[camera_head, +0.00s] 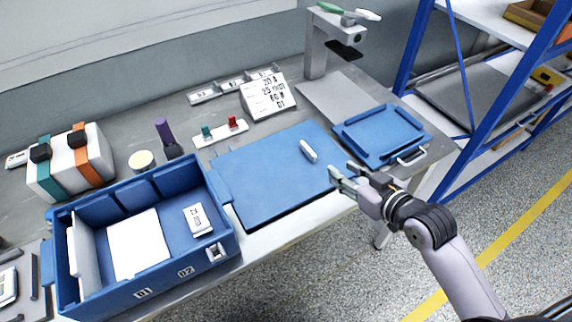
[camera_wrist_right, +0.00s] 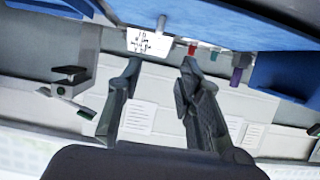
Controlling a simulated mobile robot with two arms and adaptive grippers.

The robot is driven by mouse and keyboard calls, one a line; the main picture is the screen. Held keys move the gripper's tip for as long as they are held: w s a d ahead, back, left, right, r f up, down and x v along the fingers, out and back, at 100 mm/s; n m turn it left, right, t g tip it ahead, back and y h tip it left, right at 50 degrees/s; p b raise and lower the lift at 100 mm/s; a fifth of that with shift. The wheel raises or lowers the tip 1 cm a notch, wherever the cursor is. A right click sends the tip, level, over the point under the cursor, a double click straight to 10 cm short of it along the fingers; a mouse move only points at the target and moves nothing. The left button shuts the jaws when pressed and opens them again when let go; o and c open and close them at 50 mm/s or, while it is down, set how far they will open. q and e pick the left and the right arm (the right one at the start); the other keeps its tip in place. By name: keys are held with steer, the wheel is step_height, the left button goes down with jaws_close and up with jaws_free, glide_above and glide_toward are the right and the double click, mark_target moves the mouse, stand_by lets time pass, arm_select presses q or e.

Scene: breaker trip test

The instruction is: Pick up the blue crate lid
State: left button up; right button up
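A flat blue panel (camera_head: 265,180) with a small white bar (camera_head: 308,151) on it lies on the bench. Beside it on the right lies a smaller blue piece (camera_head: 380,132) with raised edge strips and a metal handle (camera_head: 411,156). I cannot tell for sure which of these is the crate lid. The blue crate (camera_head: 190,262) stands open at the left. My right gripper (camera_head: 343,176) is at the panel's right front edge, near the smaller piece. In the right wrist view its fingers (camera_wrist_right: 163,72) are apart with nothing between them. My left gripper is out of view.
A white stand (camera_head: 318,50) rises behind the smaller blue piece. A sign (camera_head: 268,96) and a red and green terminal block (camera_head: 221,131) stand behind the panel. A white box with straps (camera_head: 72,165) is at the left. A blue-framed shelf (camera_head: 460,70) stands at the right.

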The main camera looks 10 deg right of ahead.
mark_target(309, 149)
steer(key=p+x, duration=0.1)
steer(key=x, duration=1.4)
steer(key=shift+w+f, duration=0.25)
steer(key=shift+w, duration=0.05)
jaws_close()
steer(key=shift+r, duration=0.1)
